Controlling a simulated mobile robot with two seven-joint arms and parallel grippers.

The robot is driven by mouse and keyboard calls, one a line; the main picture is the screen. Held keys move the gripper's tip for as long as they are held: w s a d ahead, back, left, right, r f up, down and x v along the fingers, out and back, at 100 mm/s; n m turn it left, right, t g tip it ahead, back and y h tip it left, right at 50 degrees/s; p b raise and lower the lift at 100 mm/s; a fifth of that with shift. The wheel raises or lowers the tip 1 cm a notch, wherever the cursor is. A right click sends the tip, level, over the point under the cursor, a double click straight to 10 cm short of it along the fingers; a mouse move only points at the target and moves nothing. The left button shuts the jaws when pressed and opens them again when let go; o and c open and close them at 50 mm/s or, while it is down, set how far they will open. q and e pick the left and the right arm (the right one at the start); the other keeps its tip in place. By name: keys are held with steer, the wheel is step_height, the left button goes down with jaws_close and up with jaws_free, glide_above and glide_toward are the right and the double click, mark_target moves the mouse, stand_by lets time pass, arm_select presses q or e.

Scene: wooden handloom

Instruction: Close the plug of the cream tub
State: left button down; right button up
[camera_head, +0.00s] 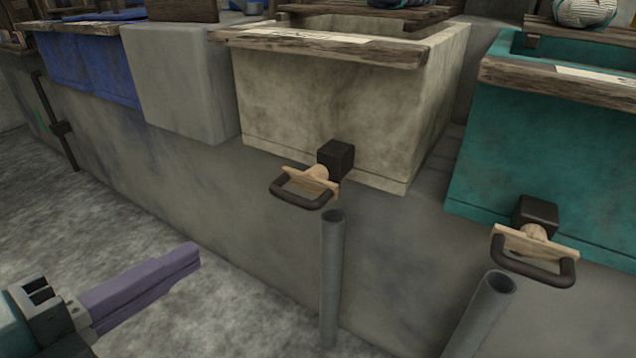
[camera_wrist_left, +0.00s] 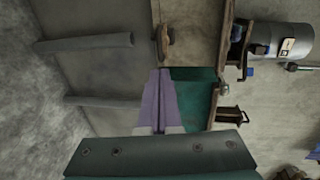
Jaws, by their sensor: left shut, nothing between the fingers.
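The cream tub (camera_head: 335,105) stands on a grey ledge in the middle of the head view. Its plug (camera_head: 312,178) is a pale wooden piece with a dark looped handle, sticking out from a dark block low on the tub's front. My left gripper (camera_head: 196,256) is at the lower left of the head view, apart from the plug and lower in the picture. Its purple fingers are shut and empty, and they also show in the left wrist view (camera_wrist_left: 158,98). My right gripper is not in view.
A teal tub (camera_head: 560,130) with a similar plug (camera_head: 530,244) stands at the right. Grey upright pipes stand below the plugs, one under the cream tub's (camera_head: 331,280) and one under the teal tub's (camera_head: 482,315). Blue tubs (camera_head: 90,70) are at the left. Open floor (camera_head: 60,220) lies at the left.

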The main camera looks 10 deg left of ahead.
mark_target(288, 196)
arm_select(q)
steer(key=b+x, duration=0.5)
steer(key=x, duration=0.8)
steer(key=shift+w+d+f+b, duration=0.1)
steer(key=shift+w+f+b, duration=0.05)
steer(key=shift+w+b, duration=0.15)
steer(key=shift+w+d, duration=0.1)
steer(key=shift+w, duration=0.05)
steer(key=x, duration=0.3)
steer(key=shift+w+r, duration=0.15)
steer(key=shift+r, duration=0.15)
steer(key=shift+f, duration=0.1)
